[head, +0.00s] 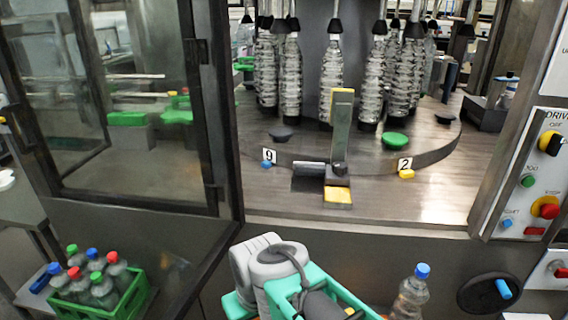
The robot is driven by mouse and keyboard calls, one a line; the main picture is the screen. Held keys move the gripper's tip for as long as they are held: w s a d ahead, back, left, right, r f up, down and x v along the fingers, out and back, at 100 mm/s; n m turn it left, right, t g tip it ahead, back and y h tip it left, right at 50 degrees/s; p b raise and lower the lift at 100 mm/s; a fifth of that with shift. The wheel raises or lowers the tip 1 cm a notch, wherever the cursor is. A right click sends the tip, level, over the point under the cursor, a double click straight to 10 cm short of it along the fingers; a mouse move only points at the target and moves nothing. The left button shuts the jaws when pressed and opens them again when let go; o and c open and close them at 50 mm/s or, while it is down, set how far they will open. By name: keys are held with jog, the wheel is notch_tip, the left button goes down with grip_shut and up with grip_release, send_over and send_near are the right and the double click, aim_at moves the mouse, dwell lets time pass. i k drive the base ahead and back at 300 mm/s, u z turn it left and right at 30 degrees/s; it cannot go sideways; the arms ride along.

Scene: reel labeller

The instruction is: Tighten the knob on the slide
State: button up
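The slide (337,183) stands on the metal deck in front of the round carousel, between the tags 9 and 2. It has an upright plate (342,118), olive with a yellowish top, and a yellow patch on its front foot. A small dark round part at the foot of the plate looks like the knob (339,169); how tight it is cannot be seen. A dark bar lies just left of it. My arm shows at the bottom middle, below the deck and apart from the slide. My gripper's fingers are not visible.
A framed glass door (120,110) stands at left. Bottles (331,75) hang around the carousel (365,150). A control panel (530,180) is at right, above a black handwheel (490,293). A green bottle crate (125,300) is lower left; a blue-capped bottle (411,296) stands near my arm.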

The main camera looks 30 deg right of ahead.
aim_at(340, 168)
jog(key=u, duration=0.3)
jog(key=k, duration=1.35)
jog(key=z, duration=0.9)
jog(key=i, duration=1.05)
jog(key=z, duration=0.05)
